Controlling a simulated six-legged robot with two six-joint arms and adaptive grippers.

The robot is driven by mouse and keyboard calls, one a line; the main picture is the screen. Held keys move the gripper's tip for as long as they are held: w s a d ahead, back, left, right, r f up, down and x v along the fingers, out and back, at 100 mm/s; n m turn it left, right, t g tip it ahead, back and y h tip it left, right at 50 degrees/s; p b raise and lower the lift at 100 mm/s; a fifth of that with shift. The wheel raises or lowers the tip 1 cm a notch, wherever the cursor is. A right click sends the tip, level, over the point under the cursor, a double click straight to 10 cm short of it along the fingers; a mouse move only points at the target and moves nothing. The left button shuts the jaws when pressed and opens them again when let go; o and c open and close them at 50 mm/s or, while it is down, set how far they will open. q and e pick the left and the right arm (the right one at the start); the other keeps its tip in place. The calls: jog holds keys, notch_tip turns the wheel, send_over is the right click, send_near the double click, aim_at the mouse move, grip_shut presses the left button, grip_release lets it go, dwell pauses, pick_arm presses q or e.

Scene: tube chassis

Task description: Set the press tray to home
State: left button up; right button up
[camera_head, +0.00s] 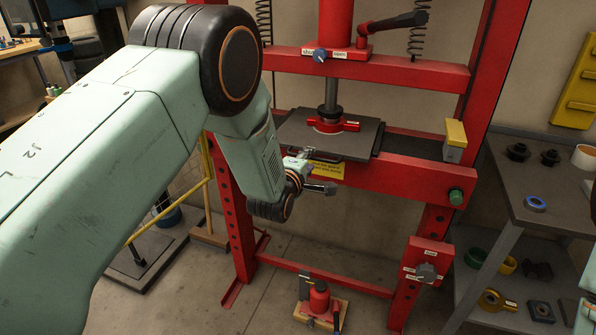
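The press tray (360,141) is a dark flat plate on the red press's lower crossbeam, under the ram. A red clamp-like piece (333,125) sits on it below the ram rod. A small metal handle (325,155) shows at the tray's front edge. My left gripper (316,178) is at the front of the tray, close by this handle. My wrist covers part of it, and I cannot tell whether the fingers touch or enclose the handle. Part of my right arm shows at the right edge; its gripper is out of view.
The red press frame (410,178) surrounds the tray, with a yellow-topped block (455,141) and a green knob (456,197) at right. A lever (393,22) is above. A grey shelf (540,210) with tape rolls stands right. A red jack (319,297) is on the floor.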

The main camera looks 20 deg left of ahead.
pick_arm(q)
jog(key=v, duration=0.8)
jog(key=shift+s, duration=0.4)
jog(key=shift+r, duration=0.1)
jog(key=s+a+f+m+g, duration=0.2)
jog(key=s+f+m+g, duration=0.5)
jog(key=s+f+m, duration=0.7)
jog(key=s+f+m+g, duration=0.1)
jog(key=s+f+g, duration=0.2)
jog(key=s, duration=0.6)
jog(key=s+f+m+g, duration=0.1)
jog(key=s+f, duration=0.3)
jog(key=s, duration=0.6)
jog(key=s+a+f+m+g, duration=0.1)
jog(key=s+f+g, duration=0.2)
jog(key=s, duration=0.6)
jog(key=shift+s+f+g+y, duration=0.25)
jog(key=shift+s+g+y, duration=0.1)
jog(key=shift+g, duration=0.45)
jog(key=shift+a, duration=0.1)
